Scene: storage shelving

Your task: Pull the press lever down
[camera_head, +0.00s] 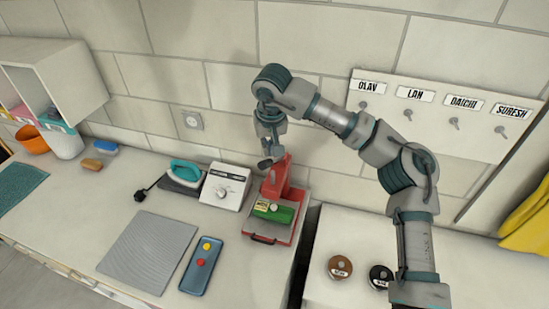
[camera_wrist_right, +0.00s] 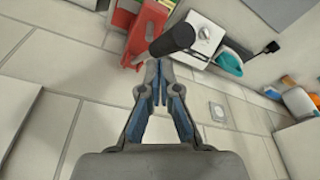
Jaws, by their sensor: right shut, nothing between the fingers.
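The red press (camera_head: 277,185) stands on the counter near its right end, with a green block (camera_head: 283,214) on its base. In the right wrist view the press (camera_wrist_right: 147,30) is at the top, and its lever, a black cylindrical handle (camera_wrist_right: 174,39), sticks out toward the camera. In the head view the lever (camera_head: 265,163) is small and dark, just below my right gripper (camera_head: 269,147). In the wrist view my right gripper (camera_wrist_right: 158,70) is shut and empty, its fingertips close to the handle; I cannot tell whether they touch. My left gripper is not in view.
A white control box (camera_head: 226,186) and a teal iron (camera_head: 187,172) stand left of the press. A grey mat (camera_head: 148,250) and a blue panel with buttons (camera_head: 201,265) lie in front. The tiled wall is close behind, with a key board (camera_head: 435,115) on the right.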

